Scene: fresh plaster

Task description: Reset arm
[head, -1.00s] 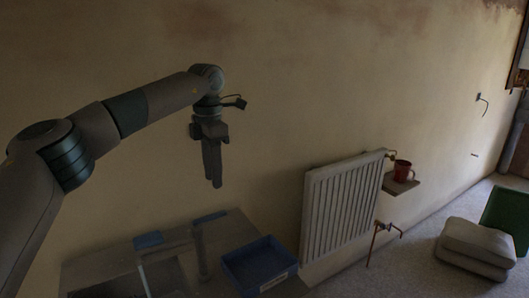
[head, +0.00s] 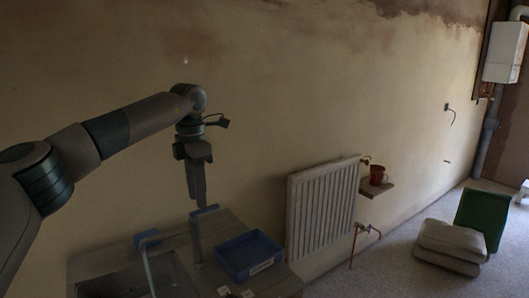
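My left gripper (head: 197,190) hangs from the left arm, which comes in from the left in the head view. It points downward in front of the plaster wall, above the worktop with the sink. The fingers look close together and hold nothing that I can see, but the view is too dark and side-on to tell whether they are parted. My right arm and gripper do not show.
A blue tray (head: 248,256) sits on the worktop beside a sink (head: 130,283) with a tap. A white radiator (head: 322,208) leans by the wall. A red mug (head: 377,175) stands on a small shelf (head: 378,189).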

